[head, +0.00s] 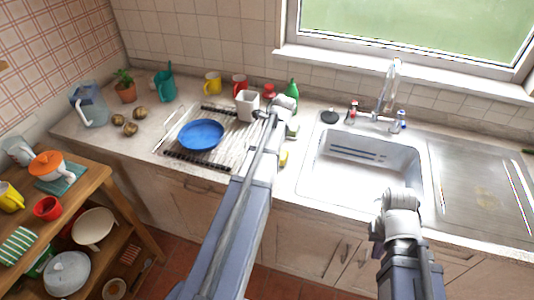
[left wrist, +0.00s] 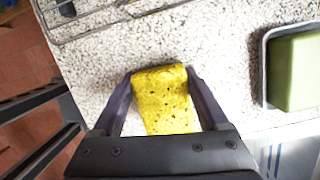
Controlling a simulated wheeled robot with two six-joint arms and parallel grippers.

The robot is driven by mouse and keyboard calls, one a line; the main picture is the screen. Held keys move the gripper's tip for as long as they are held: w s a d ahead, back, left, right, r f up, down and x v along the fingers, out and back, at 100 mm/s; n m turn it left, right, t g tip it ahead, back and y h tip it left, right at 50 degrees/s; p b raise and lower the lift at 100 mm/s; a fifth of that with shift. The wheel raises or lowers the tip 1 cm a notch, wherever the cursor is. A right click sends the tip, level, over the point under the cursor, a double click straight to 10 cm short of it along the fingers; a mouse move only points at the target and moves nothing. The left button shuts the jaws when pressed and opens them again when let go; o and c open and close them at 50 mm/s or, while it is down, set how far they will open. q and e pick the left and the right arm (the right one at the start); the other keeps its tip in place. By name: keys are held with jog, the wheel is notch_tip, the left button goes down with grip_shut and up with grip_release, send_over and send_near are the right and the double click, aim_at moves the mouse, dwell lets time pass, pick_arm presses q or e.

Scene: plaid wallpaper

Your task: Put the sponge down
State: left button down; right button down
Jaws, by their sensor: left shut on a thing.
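The yellow speckled sponge (left wrist: 162,100) is between the two fingers of my left gripper (left wrist: 160,78), which is shut on it. In the left wrist view it is over the pale speckled counter; I cannot tell whether it touches the surface. In the head view a small yellow piece of the sponge (head: 284,157) shows just right of my left arm, between the dish rack and the sink. My left fingers are mostly hidden there by my own arm. My right gripper (head: 379,239) is low in front of the sink, and its fingers are too unclear to read.
A wire dish rack (head: 222,152) with a blue plate (head: 201,134) stands left of the sponge. The sink (head: 345,180) is to the right. A green block (left wrist: 295,72) sits in a small tray (left wrist: 266,85) close by. Bare counter (left wrist: 100,75) surrounds the sponge.

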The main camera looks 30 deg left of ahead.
pick_arm(q)
jog(key=shift+f+b, duration=0.35)
jog(key=shift+f, duration=0.1)
grip_release()
jog(key=shift+r, duration=0.1)
jog(key=shift+r+p, duration=0.35)
jog(key=shift+p, duration=0.15)
jog(key=p+v, duration=1.2)
jog(key=shift+r, duration=0.25)
